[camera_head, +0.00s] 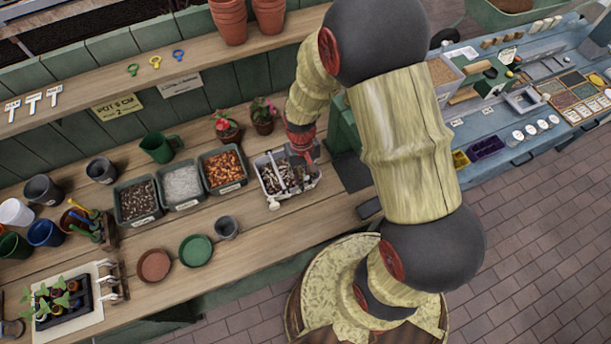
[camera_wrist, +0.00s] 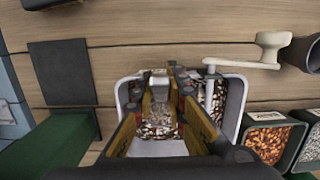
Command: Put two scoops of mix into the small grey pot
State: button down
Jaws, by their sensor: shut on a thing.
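My gripper (camera_head: 301,152) is down at the pale mix bin (camera_head: 312,187) on the bench. In the wrist view my gripper (camera_wrist: 163,84) has its fingers on either side of a pale grey piece, which looks like part of a scoop (camera_wrist: 158,82). Brown-and-white mix (camera_wrist: 158,122) shows between and beside the fingers. Whether it lies in the scoop or only in the bin is hard to tell. The small grey pot (camera_head: 227,227) stands upright, left of and nearer than the bin; its edge shows in the wrist view (camera_wrist: 313,54).
A white arm with a knob (camera_wrist: 268,48) sticks out from the bin's rim. Three filled tubs (camera_head: 225,187) stand left of the bin. Terracotta (camera_head: 154,265) and green (camera_head: 195,250) saucers lie left of the small pot. Two potted plants (camera_head: 263,124) stand behind.

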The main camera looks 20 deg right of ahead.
jog(key=shift+t, duration=0.3)
jog(key=r, duration=0.1)
jog(key=r+p, duration=0.1)
jog(key=r, duration=0.1)
jog(key=r+p, duration=0.1)
jog(key=shift+s+d+r, duration=0.1)
jog(key=shift+d+r, duration=0.15)
jog(key=shift+r, duration=0.05)
jog(key=shift+t, duration=0.5)
jog(key=shift+s+d+r+p, duration=0.1)
jog(key=shift+r+p, duration=0.65)
jog(key=shift+r, duration=0.55)
jog(key=shift+s+d+r+p, duration=0.1)
jog(key=shift+r+p, duration=0.6)
jog(key=shift+r, duration=0.55)
